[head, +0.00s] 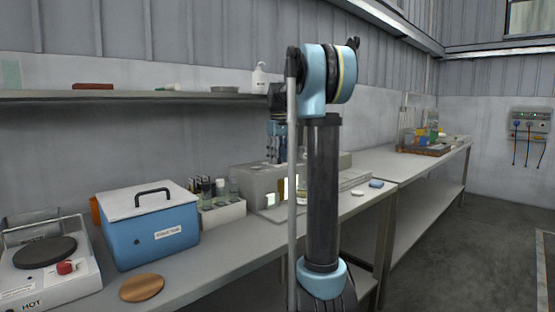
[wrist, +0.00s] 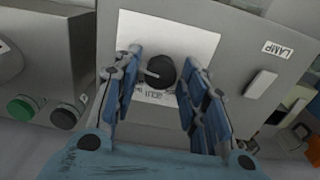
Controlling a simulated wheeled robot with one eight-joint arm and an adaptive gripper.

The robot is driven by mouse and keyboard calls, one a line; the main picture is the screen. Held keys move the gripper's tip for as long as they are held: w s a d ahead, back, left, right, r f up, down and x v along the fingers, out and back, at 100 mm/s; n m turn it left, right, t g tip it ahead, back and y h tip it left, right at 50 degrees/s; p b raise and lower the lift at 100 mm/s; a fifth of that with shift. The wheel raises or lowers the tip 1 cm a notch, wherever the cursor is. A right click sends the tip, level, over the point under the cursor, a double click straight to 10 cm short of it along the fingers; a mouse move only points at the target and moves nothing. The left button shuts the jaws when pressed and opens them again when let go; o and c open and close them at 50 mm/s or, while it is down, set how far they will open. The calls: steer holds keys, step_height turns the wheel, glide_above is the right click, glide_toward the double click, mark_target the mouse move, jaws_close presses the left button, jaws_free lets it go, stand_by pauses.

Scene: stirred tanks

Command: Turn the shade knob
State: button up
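A round black knob with a pale pointer line (wrist: 160,72) sits on a white plate (wrist: 200,42) on a grey housing; I take it for the shade knob. Printing beside it is upside down and too small to read surely. My gripper (wrist: 163,62) has its blue fingers apart, one on each side of the knob. A narrow gap seems to show on both sides, so I see no grip on it. In the head view my gripper (head: 276,157) hangs above the grey housing (head: 258,182); the knob is not visible there.
Right of the knob is a pale switch (wrist: 261,84) under a LAMP label (wrist: 276,49). At left, another grey unit carries a green button (wrist: 20,108) and a black one (wrist: 64,117). A bottle rack (head: 222,215) and blue box (head: 150,232) stand left along the bench.

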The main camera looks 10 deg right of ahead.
steer(key=c, duration=0.6)
steer(key=shift+o, duration=0.2)
steer(key=shift+m, duration=0.4)
steer(key=m, duration=0.4)
steer(key=shift+m, duration=0.4)
steer(key=m, duration=1.2)
steer(key=shift+m, duration=0.4)
steer(key=m, duration=0.5)
steer(key=shift+w+m, duration=0.1)
steer(key=shift+m, duration=0.2)
